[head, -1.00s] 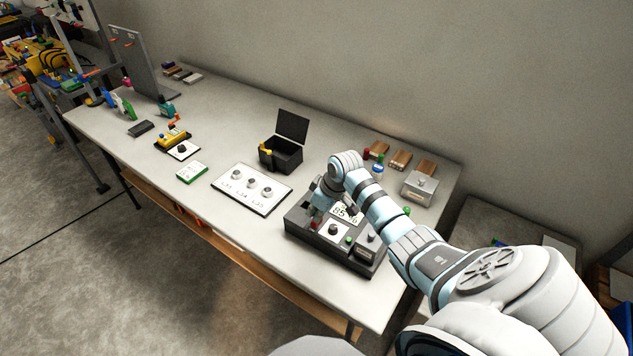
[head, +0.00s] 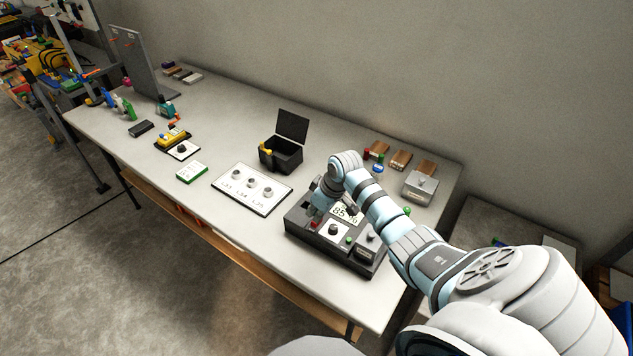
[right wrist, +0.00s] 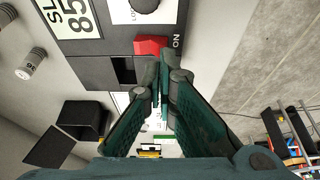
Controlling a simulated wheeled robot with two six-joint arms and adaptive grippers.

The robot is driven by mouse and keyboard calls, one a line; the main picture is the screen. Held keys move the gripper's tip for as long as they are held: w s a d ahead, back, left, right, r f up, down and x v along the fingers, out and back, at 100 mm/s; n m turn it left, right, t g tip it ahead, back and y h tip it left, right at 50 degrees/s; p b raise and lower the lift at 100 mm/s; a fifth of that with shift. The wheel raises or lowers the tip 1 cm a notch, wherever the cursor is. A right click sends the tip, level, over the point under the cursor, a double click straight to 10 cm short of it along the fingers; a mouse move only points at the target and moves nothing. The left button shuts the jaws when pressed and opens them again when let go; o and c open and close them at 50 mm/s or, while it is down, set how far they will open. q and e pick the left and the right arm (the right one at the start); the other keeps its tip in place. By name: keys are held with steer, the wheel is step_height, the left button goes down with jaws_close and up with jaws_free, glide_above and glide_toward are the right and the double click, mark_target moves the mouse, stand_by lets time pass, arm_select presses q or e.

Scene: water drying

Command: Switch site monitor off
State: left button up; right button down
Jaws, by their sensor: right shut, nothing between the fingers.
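The site monitor (head: 325,250) is a dark box near the right end of the table, with an "85 %" display (head: 345,213) and a white panel with a dark knob (head: 333,230). In the right wrist view its red switch (right wrist: 150,46) sits beside the word ON. My right gripper (right wrist: 160,72) is shut and empty, its fingertips right by the red switch; I cannot tell whether they touch it. In the head view the right gripper (head: 317,203) is over the left part of the monitor, partly hidden by my wrist. My left gripper is out of view.
A white board with several knobs (head: 250,190) lies left of the monitor. An open black box (head: 281,155) stands behind. A grey metal box (head: 419,188) and wooden blocks (head: 400,160) are at the back right. The table's front strip is clear.

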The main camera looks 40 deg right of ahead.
steer(key=shift+f+b, duration=0.55)
steer(key=shift+f, duration=0.3)
steer(key=shift+s+r, duration=0.1)
step_height(320, 180, up, 7)
steer(key=p, duration=0.7)
